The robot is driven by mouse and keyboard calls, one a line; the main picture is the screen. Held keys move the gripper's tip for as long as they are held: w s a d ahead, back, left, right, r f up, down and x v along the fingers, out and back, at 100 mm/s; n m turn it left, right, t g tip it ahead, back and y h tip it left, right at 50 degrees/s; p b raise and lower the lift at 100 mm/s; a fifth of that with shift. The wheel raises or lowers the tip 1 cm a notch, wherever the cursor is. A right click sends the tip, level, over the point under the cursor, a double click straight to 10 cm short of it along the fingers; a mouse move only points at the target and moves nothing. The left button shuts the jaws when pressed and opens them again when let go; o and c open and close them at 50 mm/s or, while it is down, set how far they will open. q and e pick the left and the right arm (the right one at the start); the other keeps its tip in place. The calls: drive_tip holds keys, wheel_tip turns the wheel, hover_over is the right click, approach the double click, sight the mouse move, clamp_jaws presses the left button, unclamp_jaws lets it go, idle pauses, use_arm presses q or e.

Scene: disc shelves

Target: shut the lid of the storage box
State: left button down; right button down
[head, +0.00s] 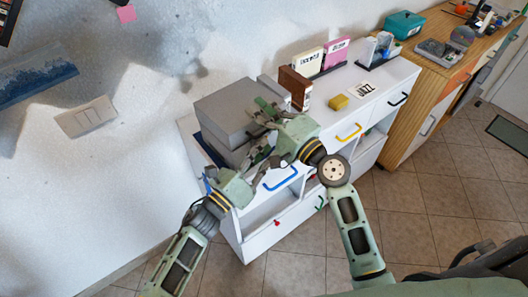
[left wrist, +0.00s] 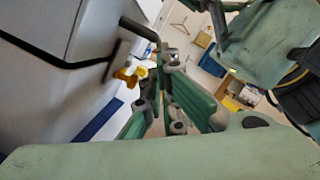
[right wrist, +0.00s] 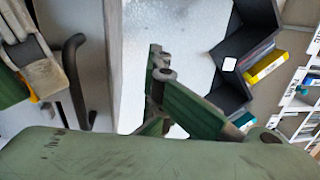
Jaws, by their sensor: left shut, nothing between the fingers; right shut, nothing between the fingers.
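The grey storage box (head: 222,112) stands at the left end of the white cabinet's top. Its broad lid lies over the body, with a dark line between them; the left wrist view shows this line across the box (left wrist: 45,20). I cannot tell whether the lid is fully flush. My left gripper (head: 264,150) is shut and empty at the box's front, low beside its right side in the picture. My right gripper (head: 260,108) is shut and empty by the upper right edge of the lid. My grippers hide part of the box's front.
Below are drawers with a blue handle (head: 280,179) and yellow handle (head: 349,132). The wall is close behind.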

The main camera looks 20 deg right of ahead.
drive_tip(key=c, duration=2.2)
unclamp_jaws()
drive_tip(key=shift+s, duration=0.1)
